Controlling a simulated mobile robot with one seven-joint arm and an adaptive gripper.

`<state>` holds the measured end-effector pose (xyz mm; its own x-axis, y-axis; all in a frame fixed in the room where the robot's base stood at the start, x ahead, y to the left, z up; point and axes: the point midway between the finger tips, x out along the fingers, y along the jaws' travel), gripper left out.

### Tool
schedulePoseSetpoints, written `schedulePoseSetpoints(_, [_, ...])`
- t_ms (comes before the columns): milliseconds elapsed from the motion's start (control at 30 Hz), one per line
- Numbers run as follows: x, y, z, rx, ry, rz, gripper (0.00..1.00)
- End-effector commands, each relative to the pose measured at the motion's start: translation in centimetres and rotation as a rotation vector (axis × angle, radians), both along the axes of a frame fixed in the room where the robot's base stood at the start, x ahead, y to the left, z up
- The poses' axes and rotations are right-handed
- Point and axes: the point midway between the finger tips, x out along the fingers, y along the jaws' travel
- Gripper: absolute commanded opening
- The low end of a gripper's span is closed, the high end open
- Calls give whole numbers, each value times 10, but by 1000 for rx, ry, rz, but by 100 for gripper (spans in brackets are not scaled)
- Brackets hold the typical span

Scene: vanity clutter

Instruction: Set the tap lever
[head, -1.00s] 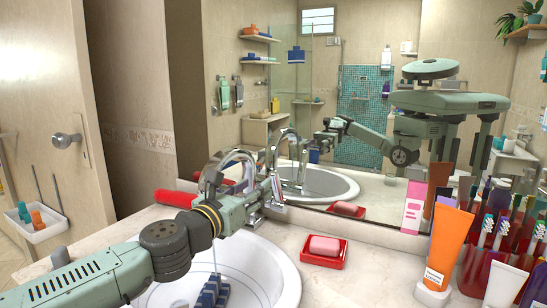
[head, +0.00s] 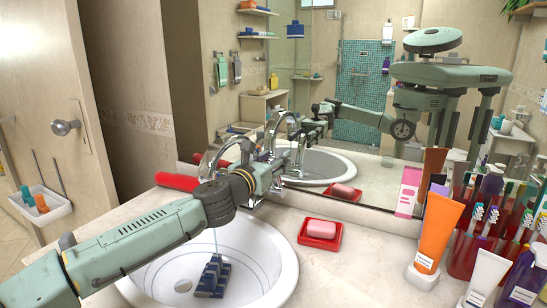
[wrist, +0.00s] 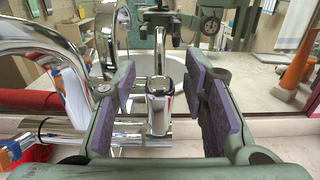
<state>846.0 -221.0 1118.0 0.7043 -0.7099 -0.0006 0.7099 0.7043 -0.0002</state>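The chrome tap stands at the back of the white basin (head: 245,235). Its curved spout (head: 215,150) also shows at the left of the wrist view (wrist: 40,40). The tap lever (wrist: 159,108) is a chrome cylinder with a thin stem rising from it, in the middle of the wrist view. My gripper (wrist: 162,92) is open, with one purple-padded finger on each side of the lever and gaps visible between pads and lever. In the head view my gripper (head: 276,172) is at the tap and hides most of the lever. A thin water stream (head: 215,240) falls into the basin.
A dark blue ridged object (head: 213,276) lies in the basin. A red roll (head: 177,181) lies behind it on the left. A red dish with pink soap (head: 322,228), an orange tube (head: 436,235) and a toothbrush holder stand to the right. The mirror (head: 350,120) is close behind the tap.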

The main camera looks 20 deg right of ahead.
Motion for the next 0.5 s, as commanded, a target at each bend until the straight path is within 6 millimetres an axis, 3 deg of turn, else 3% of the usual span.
schedulePoseSetpoints(167, [0, 0, 0, 0, 0, 0, 40])
schedulePoseSetpoints(500, [0, 0, 0, 0, 0, 0, 17])
